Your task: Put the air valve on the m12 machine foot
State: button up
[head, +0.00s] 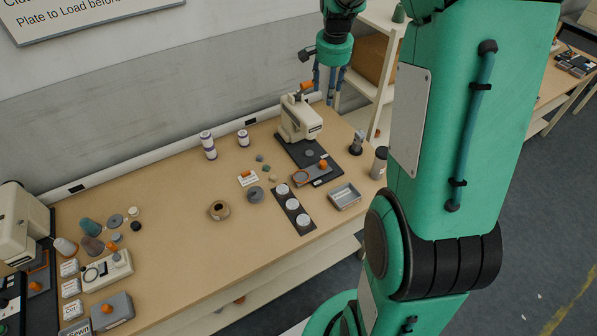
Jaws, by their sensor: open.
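I cannot tell for certain which thing is the air valve or the m12 machine foot; the parts are small in the head view. A small dark upright piece (356,143) with a greyish stem stands near the table's right end. Several small grey and green parts (266,168) lie mid-table beside a white card with an orange piece (248,179). My gripper (329,78) hangs at the top of the picture, above and behind the cream machine, with its blue fingers apart. It is open, with nothing visible between the fingers.
Purple-banded bottles (208,145) stand behind. The wooden table (180,240) is clear at centre left.

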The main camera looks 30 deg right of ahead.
jog(key=s+a+r+n+t, duration=0.1)
jog(key=s+a+r+n, duration=0.1)
jog(key=s+a+r, duration=0.3)
jog(key=s+a+r+n, duration=0.2)
jog(key=s+a, duration=0.2)
jog(key=a, duration=0.3)
jog(key=s+a+r+n+t, duration=0.1)
jog(key=s+a+r+n, duration=0.1)
jog(key=s+a+r, duration=0.4)
jog(key=s+a+f+n+t, duration=0.1)
jog(key=s+a+n, duration=0.2)
jog(key=s+a, duration=0.2)
jog(key=s+a+f+n+y, duration=0.1)
jog(key=s+a, duration=0.5)
jog(key=s, duration=0.6)
jog(key=shift+a+f+n+t, duration=0.3)
jog(key=shift+f+n+t, duration=0.1)
jog(key=shift+f+n, duration=0.45)
jog(key=shift+f+b, duration=0.65)
jog(key=shift+b, duration=0.05)
